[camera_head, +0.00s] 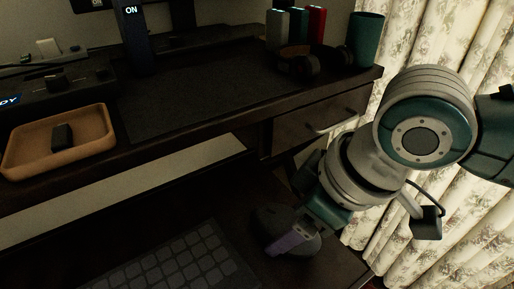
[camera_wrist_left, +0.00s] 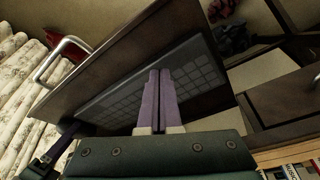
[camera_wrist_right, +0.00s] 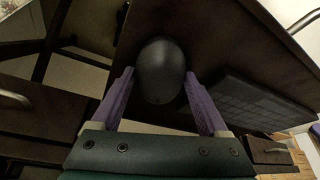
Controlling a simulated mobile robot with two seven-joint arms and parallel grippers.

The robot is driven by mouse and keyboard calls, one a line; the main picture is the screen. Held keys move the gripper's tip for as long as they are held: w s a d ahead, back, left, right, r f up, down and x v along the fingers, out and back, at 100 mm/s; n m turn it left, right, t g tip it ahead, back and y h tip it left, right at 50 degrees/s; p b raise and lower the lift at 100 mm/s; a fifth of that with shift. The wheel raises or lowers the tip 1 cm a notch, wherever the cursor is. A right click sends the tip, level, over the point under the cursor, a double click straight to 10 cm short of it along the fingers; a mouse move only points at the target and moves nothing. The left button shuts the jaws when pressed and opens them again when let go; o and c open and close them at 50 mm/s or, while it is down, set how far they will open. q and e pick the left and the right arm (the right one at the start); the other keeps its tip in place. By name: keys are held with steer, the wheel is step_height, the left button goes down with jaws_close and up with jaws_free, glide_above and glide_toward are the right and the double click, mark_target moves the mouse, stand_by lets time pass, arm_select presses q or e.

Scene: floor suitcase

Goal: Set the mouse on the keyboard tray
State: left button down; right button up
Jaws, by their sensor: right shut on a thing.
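The mouse (camera_head: 270,220) is a dark, rounded piece at the right part of the pulled-out keyboard tray (camera_head: 335,262), to the right of the keyboard (camera_head: 170,265). My right gripper (camera_head: 288,242) is shut on it. In the right wrist view the mouse (camera_wrist_right: 162,72) sits between the two purple fingers, with the tray (camera_wrist_right: 225,40) behind it. I cannot tell whether the mouse touches the tray. My left gripper (camera_wrist_left: 160,75) is shut and empty in the left wrist view, with the keyboard (camera_wrist_left: 195,65) beyond it. It is not in the head view.
The desk above holds a tan tray (camera_head: 60,142) with a small dark item, a dark mat (camera_head: 200,95), several books (camera_head: 297,28), a teal cup (camera_head: 367,38) and headphones (camera_head: 300,65). A drawer (camera_head: 320,120) is under the desk's right end. Floral curtains (camera_head: 440,45) hang at the right.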

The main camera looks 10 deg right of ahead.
steer(key=o, duration=1.3)
steer(key=shift+f, duration=0.1)
arm_select(q)
steer(key=shift+r, duration=0.1)
arm_select(e)
steer(key=shift+r, duration=0.25)
steer(key=p+v, duration=0.6)
steer(key=v, duration=0.6)
steer(key=s+a+m, duration=0.2)
steer(key=s+a, duration=0.2)
arm_select(q)
step_height(320, 180, up, 6)
steer(key=shift+f, duration=0.2)
arm_select(e)
steer(key=s+d+m+h, duration=0.1)
steer(key=s+d, duration=0.1)
steer(key=d, duration=0.1)
steer(key=s+d+f+m+h, duration=0.1)
steer(key=s+d+m, duration=0.1)
steer(key=s, duration=0.1)
steer(key=s+d+f+m, duration=0.1)
steer(key=s+d, duration=0.2)
steer(key=shift+s+d+f+m+h, duration=0.2)
steer(key=shift+d+m+h, duration=0.1)
steer(key=shift+h, duration=0.1)
